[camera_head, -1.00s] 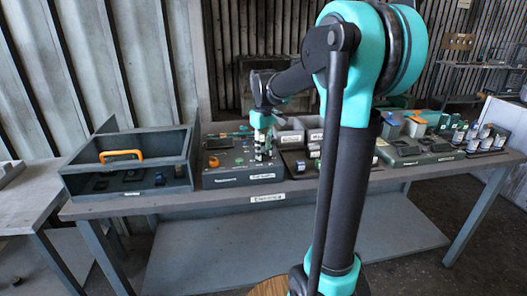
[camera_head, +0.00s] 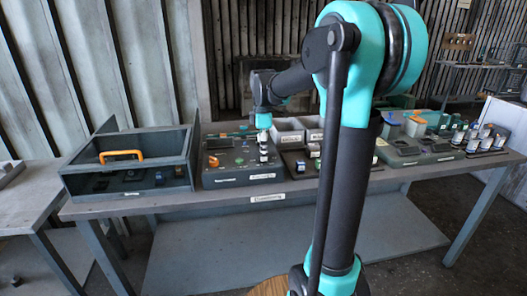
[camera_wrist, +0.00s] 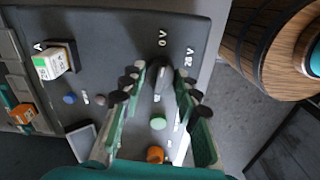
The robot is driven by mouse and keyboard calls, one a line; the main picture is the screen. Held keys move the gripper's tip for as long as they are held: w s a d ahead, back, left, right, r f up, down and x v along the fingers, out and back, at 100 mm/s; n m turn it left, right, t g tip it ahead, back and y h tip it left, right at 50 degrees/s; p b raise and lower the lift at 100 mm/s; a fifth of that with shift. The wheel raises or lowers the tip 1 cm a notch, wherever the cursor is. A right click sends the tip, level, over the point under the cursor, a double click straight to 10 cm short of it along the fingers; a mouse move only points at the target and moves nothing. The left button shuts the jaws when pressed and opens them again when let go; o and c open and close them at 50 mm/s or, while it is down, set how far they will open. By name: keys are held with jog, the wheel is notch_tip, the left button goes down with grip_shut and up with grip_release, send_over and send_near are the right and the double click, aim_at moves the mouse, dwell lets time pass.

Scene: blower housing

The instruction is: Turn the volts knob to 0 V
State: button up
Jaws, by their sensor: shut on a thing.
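The control panel (camera_head: 225,178) with knobs and buttons stands on the workbench left of my arm. In the wrist view its grey face (camera_wrist: 115,35) carries the printed marks "0 V" and "28 V". The dark volts knob (camera_wrist: 160,76) is just below these marks, between my fingertips. My gripper (camera_wrist: 160,78) is shut on this knob, one green-and-black finger on each side. The knob's pointer is too dark to read. In the head view my gripper (camera_head: 263,148) reaches down to the right part of the panel.
A blue button (camera_wrist: 69,98) and a white-green switch (camera_wrist: 50,64) are to the left. A box with an orange handle (camera_head: 121,155) stands left of the panel.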

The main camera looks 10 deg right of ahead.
jog(key=shift+n, duration=0.7)
jog(key=o, duration=1.2)
jog(key=shift+c, duration=0.2)
notch_tip(320, 180, up, 12)
